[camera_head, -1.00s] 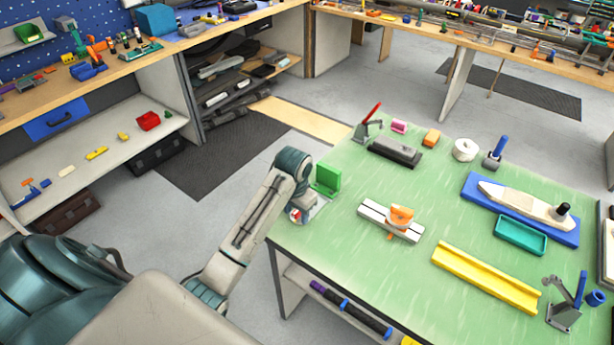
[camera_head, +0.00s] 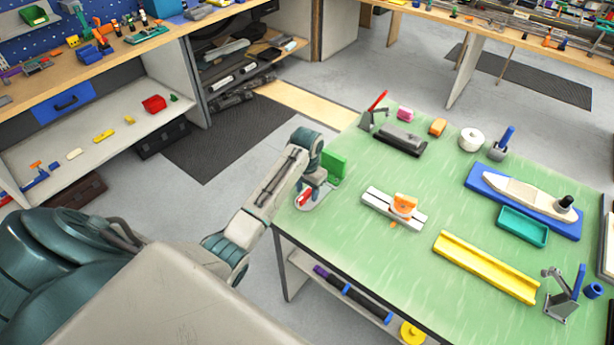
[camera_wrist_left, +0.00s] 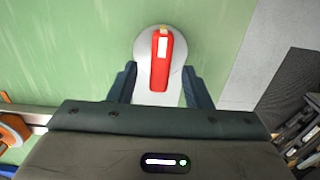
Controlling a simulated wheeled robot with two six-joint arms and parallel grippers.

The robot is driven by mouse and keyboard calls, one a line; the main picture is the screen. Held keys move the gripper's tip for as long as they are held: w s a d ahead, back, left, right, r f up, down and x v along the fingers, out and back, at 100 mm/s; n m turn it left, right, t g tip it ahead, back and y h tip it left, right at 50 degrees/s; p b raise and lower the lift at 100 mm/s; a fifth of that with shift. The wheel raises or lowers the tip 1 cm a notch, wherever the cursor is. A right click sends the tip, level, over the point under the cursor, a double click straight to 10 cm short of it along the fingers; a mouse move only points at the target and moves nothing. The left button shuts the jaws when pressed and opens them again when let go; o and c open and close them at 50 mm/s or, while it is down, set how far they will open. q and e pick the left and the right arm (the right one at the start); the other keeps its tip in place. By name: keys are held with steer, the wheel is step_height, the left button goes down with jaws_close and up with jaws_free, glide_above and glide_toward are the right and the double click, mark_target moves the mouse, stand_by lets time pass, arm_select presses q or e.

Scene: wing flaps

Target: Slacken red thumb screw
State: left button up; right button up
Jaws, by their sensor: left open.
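The red thumb screw (camera_wrist_left: 160,62) shows in the left wrist view as an elongated red bar with a pale tip, over a rounded light grey plate (camera_wrist_left: 143,45). In the head view its red part (camera_head: 304,198) shows at the table's near left corner, with the plate (camera_head: 316,200) around it. My left gripper (camera_wrist_left: 159,72) is open, with one finger on each side of the red bar and visible gaps between. In the head view my left gripper (camera_head: 311,180) hangs over the plate and hides part of it. My right gripper is not in view.
A green upright block (camera_head: 335,168) stands right beside my left gripper. A white rail with an orange piece (camera_head: 404,205) lies to its right on the green table (camera_head: 370,260). A black block (camera_head: 400,141) and a red-handled clamp (camera_head: 376,108) are farther back.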

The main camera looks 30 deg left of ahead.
arm_select(q)
steer(key=shift+f, duration=0.85)
steer(key=shift+c, duration=0.5)
jaws_close()
steer(key=n, duration=0.4)
steer(key=shift+a, duration=0.15)
steer(key=n, duration=0.5)
steer(key=shift+s+a, duration=0.15)
steer(key=shift+a, duration=0.05)
steer(key=n, duration=0.5)
steer(key=shift+s+a, duration=0.1)
steer(key=shift+s, duration=0.05)
steer(key=n, duration=0.5)
steer(key=shift+s, duration=0.2)
steer(key=shift+o, duration=0.3)
jaws_free()
steer(key=shift+n, duration=0.3)
